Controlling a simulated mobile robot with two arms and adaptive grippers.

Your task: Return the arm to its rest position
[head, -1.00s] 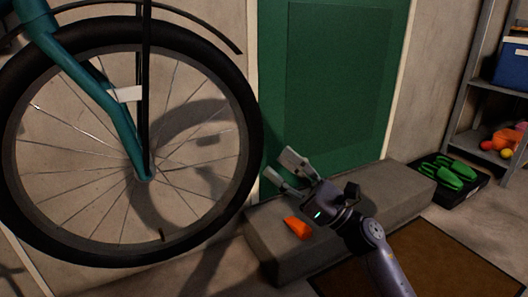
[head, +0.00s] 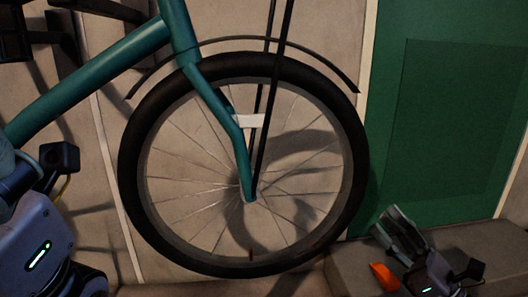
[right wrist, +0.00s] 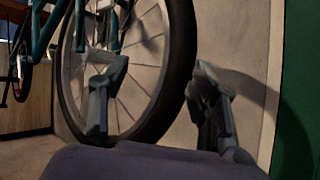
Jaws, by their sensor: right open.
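My right gripper (head: 390,226) is in the lower right of the head view, above the grey step by the green door. It is open, with nothing between its fingers. In the right wrist view its two fingers (right wrist: 158,92) stand wide apart, with the bicycle wheel and the wall behind. Part of my left arm (head: 38,245) shows at the lower left of the head view; its fingers are not visible.
A teal bicycle's front wheel (head: 245,165) stands against the wall, left of my right gripper. A small orange object (head: 383,277) lies on the grey step (head: 345,262). The green door (head: 455,130) is behind.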

